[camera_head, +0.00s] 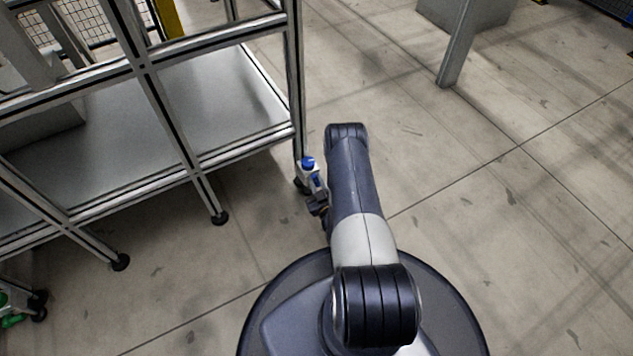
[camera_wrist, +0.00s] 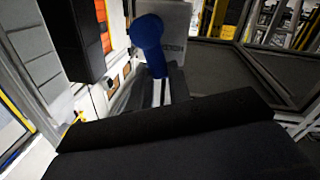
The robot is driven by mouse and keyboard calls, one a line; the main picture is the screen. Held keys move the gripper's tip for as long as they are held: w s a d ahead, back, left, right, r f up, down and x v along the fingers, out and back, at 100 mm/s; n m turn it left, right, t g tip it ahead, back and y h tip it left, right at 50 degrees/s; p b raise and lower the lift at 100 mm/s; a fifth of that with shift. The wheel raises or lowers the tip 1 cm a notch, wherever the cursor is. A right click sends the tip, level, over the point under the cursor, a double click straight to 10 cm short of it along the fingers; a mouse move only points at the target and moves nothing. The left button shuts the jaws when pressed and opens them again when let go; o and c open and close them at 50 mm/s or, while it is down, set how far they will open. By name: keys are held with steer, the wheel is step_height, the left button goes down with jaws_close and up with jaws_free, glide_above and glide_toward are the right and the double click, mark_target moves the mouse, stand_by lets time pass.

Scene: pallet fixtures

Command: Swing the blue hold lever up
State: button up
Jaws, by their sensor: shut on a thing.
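In the wrist view the lever (camera_wrist: 149,35) has a rounded blue knob on a short blue stem. My gripper (camera_head: 317,198) is at the fixture, left of my forearm, and small in the head view. In the wrist view my gripper (camera_wrist: 165,92) is shut at the stem's lower end, with the knob standing clear of it. The exact contact is partly hidden by the dark gripper body.
An aluminium frame with a grey shelf (camera_head: 215,95) stands on the left. Its legs end in black feet (camera_head: 219,217). A small green part (camera_head: 12,320) shows at the lower left. A grey post (camera_head: 455,45) stands at the upper right. The floor on the right is clear.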

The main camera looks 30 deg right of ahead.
jaws_close()
steer(key=shift+d+r+m+g, duration=0.15)
steer(key=shift+d+m, duration=0.3)
steer(key=shift+m, duration=0.55)
steer(key=shift+d+r+m+g, duration=0.15)
steer(key=shift+d+m, duration=0.25)
steer(key=shift+m, duration=0.6)
steer(key=shift+f+y, duration=0.1)
steer(key=shift+y, duration=0.2)
steer(key=o, duration=0.6)
jaws_free()
steer(key=shift+o, duration=0.2)
